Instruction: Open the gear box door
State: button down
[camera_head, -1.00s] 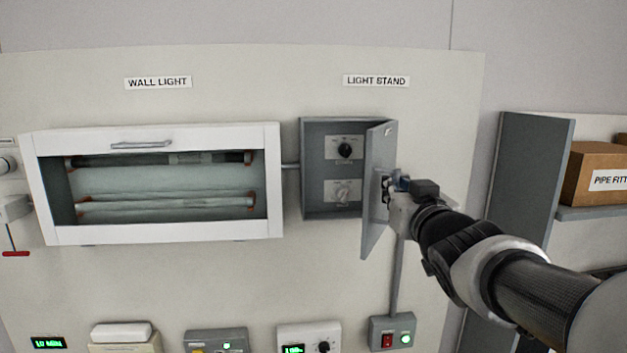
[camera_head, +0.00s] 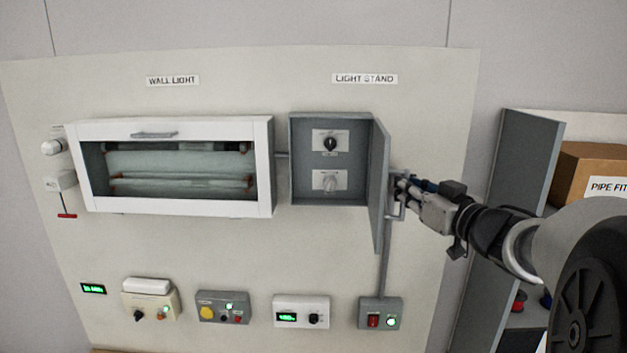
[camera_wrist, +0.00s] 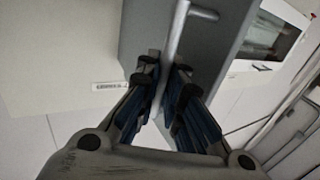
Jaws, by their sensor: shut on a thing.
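The grey gear box (camera_head: 299,160) is on the wall panel under the LIGHT STAND label. Its door (camera_head: 379,185) is hinged on the right and stands wide open, swung out from the wall. Two knobs on plates, an upper black one (camera_head: 330,144) and a lower grey one (camera_head: 329,184), show inside the box. My gripper (camera_head: 402,190) is at the outer face of the door, shut on its handle. In the wrist view, the handle (camera_wrist: 176,40) is a grey bar running down between my gripper's fingers (camera_wrist: 165,85).
The white wall light case (camera_head: 170,208) is left of the box. Below are several small control units, including a grey switch box (camera_head: 380,313). A shelf unit (camera_head: 519,160) with a cardboard box (camera_head: 590,165) stands at the right, close to my arm.

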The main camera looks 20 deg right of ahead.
jog(key=shift+s+d+f, duration=0.1)
jog(key=shift+d+f, duration=0.15)
jog(key=shift+d, duration=0.1)
jog(key=shift+a, duration=0.15)
jog(key=c, duration=1.8)
grip_release()
jog(key=shift+s+r, duration=0.2)
jog(key=shift+o, duration=0.5)
jog(key=shift+w, duration=0.15)
jog(key=s+d, duration=0.1)
jog(key=s, duration=1.1)
jog(key=shift+d, duration=0.35)
jog(key=shift+w, duration=0.1)
